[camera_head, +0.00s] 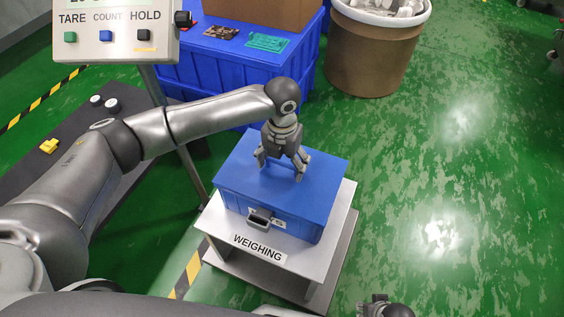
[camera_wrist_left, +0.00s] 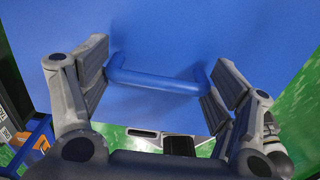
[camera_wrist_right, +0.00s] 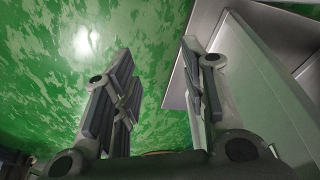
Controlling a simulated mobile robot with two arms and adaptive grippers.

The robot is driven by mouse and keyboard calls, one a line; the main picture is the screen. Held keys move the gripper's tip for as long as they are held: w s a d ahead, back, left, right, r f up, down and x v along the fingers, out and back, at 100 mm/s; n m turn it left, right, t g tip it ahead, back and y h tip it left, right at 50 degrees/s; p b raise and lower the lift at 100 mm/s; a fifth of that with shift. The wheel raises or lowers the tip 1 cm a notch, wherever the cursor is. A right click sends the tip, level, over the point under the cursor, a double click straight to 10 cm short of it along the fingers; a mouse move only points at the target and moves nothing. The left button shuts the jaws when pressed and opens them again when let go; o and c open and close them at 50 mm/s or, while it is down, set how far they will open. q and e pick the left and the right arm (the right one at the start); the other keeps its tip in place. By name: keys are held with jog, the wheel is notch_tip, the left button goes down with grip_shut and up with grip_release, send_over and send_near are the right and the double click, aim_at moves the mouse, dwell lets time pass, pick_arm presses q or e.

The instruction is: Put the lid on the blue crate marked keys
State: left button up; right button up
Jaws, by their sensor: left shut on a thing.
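The blue crate (camera_head: 300,229) stands on the weighing platform, with a dark handle and a small white tag on its front; the tag is too small to read. The flat blue lid (camera_head: 240,172) covers the crate's top; I cannot tell whether it is fully seated. My left gripper (camera_head: 282,166) is over the lid, shut on its blue bar handle (camera_wrist_left: 158,82), which spans between the fingers in the left wrist view. My right gripper (camera_wrist_right: 155,90) is open and empty; only a bit of it shows at the bottom edge of the head view.
The silver weighing platform (camera_head: 222,222) has a "WEIGHING" label. A scale display (camera_head: 115,45) on a post stands behind left. Behind are a larger blue crate (camera_head: 200,66) with cards and a cardboard box, and a brown drum (camera_head: 365,55). The green floor at right is clear.

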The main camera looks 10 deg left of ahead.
jog(key=shift+s+f, duration=0.5)
jog(key=shift+f, duration=0.1)
pick_arm(q)
jog(key=shift+f+p, duration=0.15)
jog(key=shift+p, duration=0.25)
pick_arm(e)
jog(key=shift+d+f, duration=0.1)
jog(key=shift+f, duration=0.5)
pick_arm(q)
jog(key=o, duration=1.2)
pick_arm(e)
jog(key=shift+s, duration=0.15)
jog(key=shift+s, duration=0.25)
